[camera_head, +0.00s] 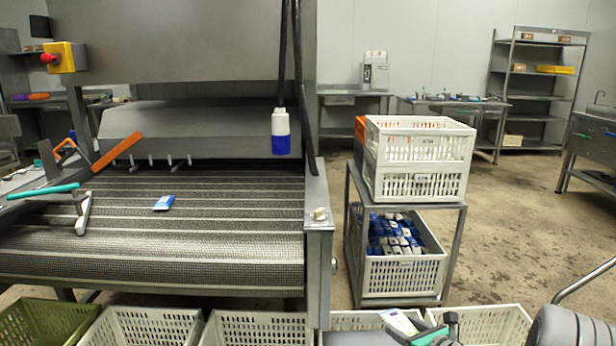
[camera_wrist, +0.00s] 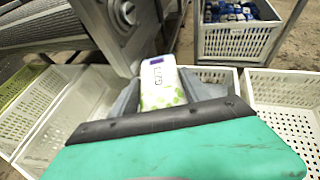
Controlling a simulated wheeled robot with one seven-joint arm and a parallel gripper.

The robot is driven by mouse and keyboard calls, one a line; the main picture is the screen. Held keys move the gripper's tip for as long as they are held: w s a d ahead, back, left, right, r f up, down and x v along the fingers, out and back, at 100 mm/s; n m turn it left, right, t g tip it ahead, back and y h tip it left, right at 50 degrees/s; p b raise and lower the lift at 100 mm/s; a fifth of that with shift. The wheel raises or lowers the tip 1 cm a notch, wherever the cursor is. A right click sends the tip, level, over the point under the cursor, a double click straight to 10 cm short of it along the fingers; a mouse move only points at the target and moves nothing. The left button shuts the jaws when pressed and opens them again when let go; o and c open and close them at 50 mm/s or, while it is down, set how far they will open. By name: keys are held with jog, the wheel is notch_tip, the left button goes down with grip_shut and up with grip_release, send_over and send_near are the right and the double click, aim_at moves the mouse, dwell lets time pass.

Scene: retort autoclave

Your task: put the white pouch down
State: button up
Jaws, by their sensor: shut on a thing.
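The white pouch (camera_wrist: 161,82), printed with green spots and a dark purple band at its top, is held between the two grey fingers of my gripper (camera_wrist: 163,98) in the wrist view. My gripper is shut on it. In the head view the pouch (camera_head: 399,321) shows at the bottom edge, right of centre, above the front row of crates, with my teal gripper (camera_head: 424,333) beside it. The pouch's lower part is hidden between the fingers. I cannot tell its height above the crates.
White crates (camera_head: 258,318) and a green crate (camera_head: 40,318) line the front. A wire-mesh conveyor (camera_head: 190,235) carries a blue-and-white pouch (camera_head: 164,203). Right of it, a metal trolley (camera_head: 462,206) bears stacked white crates (camera_head: 418,187) above and a crate (camera_head: 400,277) of blue-and-white packs below.

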jog(key=s+a+r+n+y, duration=0.2)
jog(key=s+a+r, duration=0.4)
jog(key=s+a, duration=0.4)
notch_tip(320, 180, up, 33)
jog(key=w+m+h+p, duration=0.2)
jog(key=p, duration=2.7)
jog(key=shift+w+f+m+h+p, duration=0.2)
jog(key=shift+w+m+h+p, duration=0.1)
jog(key=shift+w+m+h, duration=0.1)
